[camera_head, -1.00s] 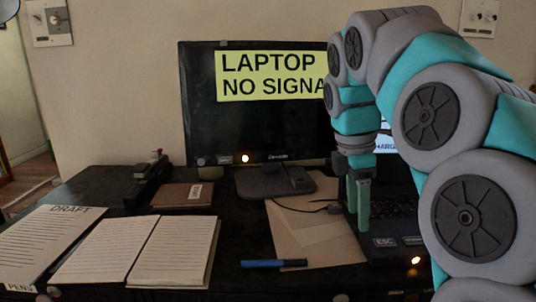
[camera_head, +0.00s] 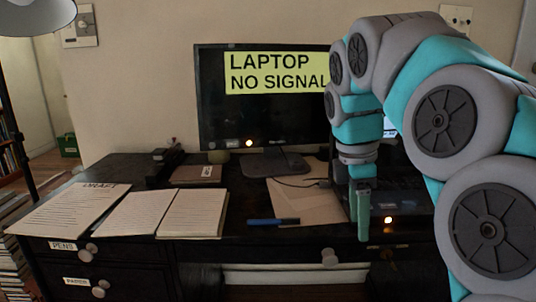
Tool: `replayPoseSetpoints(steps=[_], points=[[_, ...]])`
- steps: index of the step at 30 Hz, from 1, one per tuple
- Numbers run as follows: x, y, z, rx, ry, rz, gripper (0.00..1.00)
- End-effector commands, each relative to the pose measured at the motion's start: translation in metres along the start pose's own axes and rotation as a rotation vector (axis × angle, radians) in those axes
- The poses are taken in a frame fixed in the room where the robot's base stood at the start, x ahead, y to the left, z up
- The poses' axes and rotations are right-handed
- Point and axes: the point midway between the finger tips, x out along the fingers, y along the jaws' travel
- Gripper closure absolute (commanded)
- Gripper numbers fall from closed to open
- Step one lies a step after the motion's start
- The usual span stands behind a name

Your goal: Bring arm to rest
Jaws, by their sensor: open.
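My arm reaches in from the right side of the view and bends down at its wrist. My gripper (camera_head: 362,232) points down with its teal fingers in front of the desk's front right part. It is open and I see nothing between the fingers, which are seen nearly edge-on. Behind it is a dark laptop (camera_head: 398,196), largely covered by my arm.
The dark desk (camera_head: 300,238) holds a monitor (camera_head: 262,120), open notebook pages (camera_head: 195,213), a draft sheet (camera_head: 65,208), a blue pen (camera_head: 273,221) and a brown folder (camera_head: 308,205). A lamp (camera_head: 38,15) hangs upper left; books (camera_head: 18,240) are stacked lower left.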

Motion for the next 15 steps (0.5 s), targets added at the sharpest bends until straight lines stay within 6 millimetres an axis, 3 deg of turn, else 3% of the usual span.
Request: replayPoseSetpoints(steps=[11,15], points=[[0.029,-0.036,-0.007,0.208,0.004,-0.019,0.39],[0.051,-0.064,-0.011,0.357,0.009,-0.039,0.39]])
